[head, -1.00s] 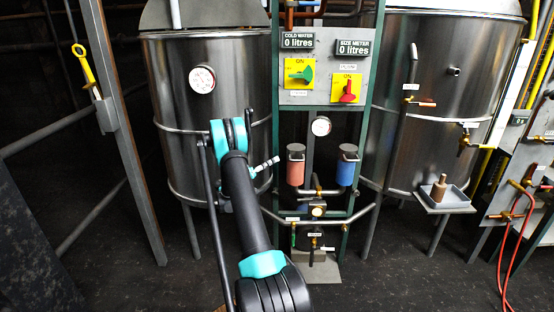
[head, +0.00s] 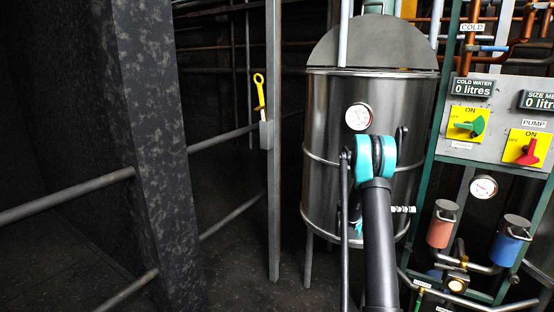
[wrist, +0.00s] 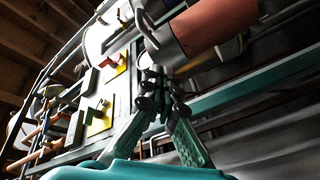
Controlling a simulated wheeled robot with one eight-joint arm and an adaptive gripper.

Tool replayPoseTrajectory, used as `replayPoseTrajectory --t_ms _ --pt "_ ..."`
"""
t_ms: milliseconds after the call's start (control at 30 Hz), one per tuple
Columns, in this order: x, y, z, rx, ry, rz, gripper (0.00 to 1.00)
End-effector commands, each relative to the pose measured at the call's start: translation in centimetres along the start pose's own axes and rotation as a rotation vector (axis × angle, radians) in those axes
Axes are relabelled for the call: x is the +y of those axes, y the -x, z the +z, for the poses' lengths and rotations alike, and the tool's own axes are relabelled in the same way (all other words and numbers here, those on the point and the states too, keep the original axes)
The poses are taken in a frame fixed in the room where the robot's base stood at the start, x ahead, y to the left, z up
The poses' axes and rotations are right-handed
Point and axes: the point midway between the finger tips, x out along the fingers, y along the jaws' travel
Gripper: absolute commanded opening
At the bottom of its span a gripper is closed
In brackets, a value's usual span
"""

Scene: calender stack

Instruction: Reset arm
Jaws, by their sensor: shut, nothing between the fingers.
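My gripper (wrist: 160,88) shows in the wrist view with its two green-grey fingers closed together at the tips, nothing between them. It is in the air in front of the valve panel, below a red cylinder (wrist: 205,22) in the picture. Whether it touches anything cannot be told. The gripper itself is not clearly visible there; the arm covers part of the tank.
The steel tank (head: 330,150) with a gauge (head: 358,117) stands behind my arm. The control panel (head: 490,120) with green and red switches is at right. A dark pillar (head: 150,130) and rails (head: 70,195) stand at left. A yellow tool (head: 259,92) hangs on a post.

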Motion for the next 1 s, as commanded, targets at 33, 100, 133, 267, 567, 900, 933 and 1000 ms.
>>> replayPoseTrajectory --t_ms 33,100,133,267,567,900,933,1000 --pt "1.0 0.3 0.0 -0.026 0.026 -0.052 0.0" --pt "1.9 0.7 0.4 -0.062 0.065 -0.129 0.0" --pt "2.3 0.9 0.6 -0.077 0.081 -0.161 0.0" --pt "4.2 2.2 1.9 -0.135 0.149 -0.307 0.0" --pt "8.8 6.9 6.7 -0.231 0.285 -0.657 0.0" --pt "14.7 14.6 14.4 -0.284 0.392 -1.067 0.0" --pt "15.3 15.3 15.2 -0.286 0.398 -1.103 0.0" --pt "16.5 17.1 17.0 -0.29 0.412 -1.19 0.0"
